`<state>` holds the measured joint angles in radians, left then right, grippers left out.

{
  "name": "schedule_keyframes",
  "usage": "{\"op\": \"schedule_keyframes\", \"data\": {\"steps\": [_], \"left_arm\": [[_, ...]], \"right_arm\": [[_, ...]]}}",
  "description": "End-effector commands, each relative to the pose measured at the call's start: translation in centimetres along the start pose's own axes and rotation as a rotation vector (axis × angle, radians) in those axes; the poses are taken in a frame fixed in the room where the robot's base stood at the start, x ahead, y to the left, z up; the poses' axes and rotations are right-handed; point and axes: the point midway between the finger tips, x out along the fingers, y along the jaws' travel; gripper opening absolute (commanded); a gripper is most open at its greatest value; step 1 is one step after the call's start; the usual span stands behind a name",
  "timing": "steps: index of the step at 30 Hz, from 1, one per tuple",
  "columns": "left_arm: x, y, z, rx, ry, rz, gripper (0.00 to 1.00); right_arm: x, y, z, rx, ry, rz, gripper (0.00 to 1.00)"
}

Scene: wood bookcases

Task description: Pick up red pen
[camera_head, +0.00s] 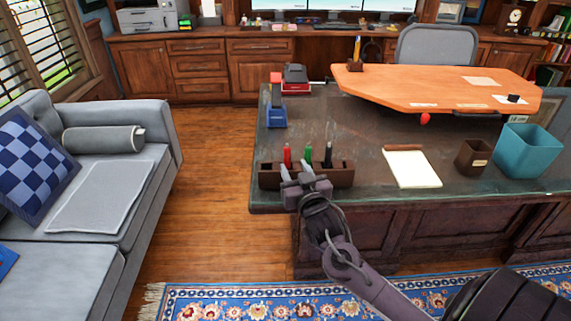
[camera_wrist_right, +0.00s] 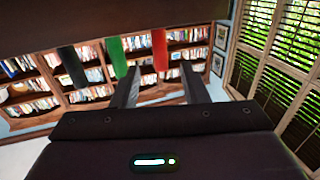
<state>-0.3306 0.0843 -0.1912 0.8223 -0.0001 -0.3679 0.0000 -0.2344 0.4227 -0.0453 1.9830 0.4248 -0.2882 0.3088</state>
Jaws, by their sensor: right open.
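The red pen (camera_head: 287,154) stands upright in a dark wooden pen holder (camera_head: 338,175) near the front edge of the desk. The green pen (camera_head: 307,154) and the black pen (camera_head: 328,155) stand in the same holder. My right gripper (camera_head: 295,170) is open at the holder's near side, its fingertips just below the pens. In the right wrist view the red pen (camera_wrist_right: 160,52) shows between the two fingers (camera_wrist_right: 159,72), apart from both. The green pen (camera_wrist_right: 117,57) is close by the left finger, and the black pen (camera_wrist_right: 72,67) is farther left. My left gripper is not in view.
A blue-and-red item (camera_head: 277,112) and a red stapler-like item (camera_head: 295,78) stand behind the holder. A notepad (camera_head: 412,168), brown cup (camera_head: 473,157) and teal bin (camera_head: 527,150) are to the right. A grey sofa (camera_head: 95,170) stands left across bare floor.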

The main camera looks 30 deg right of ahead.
Motion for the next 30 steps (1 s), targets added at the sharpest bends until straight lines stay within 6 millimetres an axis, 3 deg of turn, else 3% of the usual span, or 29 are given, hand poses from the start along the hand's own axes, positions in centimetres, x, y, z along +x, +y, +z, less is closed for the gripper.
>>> {"op": "schedule_keyframes", "data": {"steps": [15,24,30], "left_arm": [[-0.1,0.0,1.2,0.001,-0.005,0.0,0.36],[-0.1,0.1,1.3,0.001,-0.005,0.001,0.36],[-0.1,0.1,1.3,0.001,-0.005,0.001,0.36]], "right_arm": [[6.5,-0.1,-0.2,-0.002,-0.003,0.0,0.4],[7.0,-0.1,-0.1,-0.001,-0.004,-0.001,0.4],[6.9,-0.1,-0.1,-0.001,-0.004,-0.001,0.14]]}}
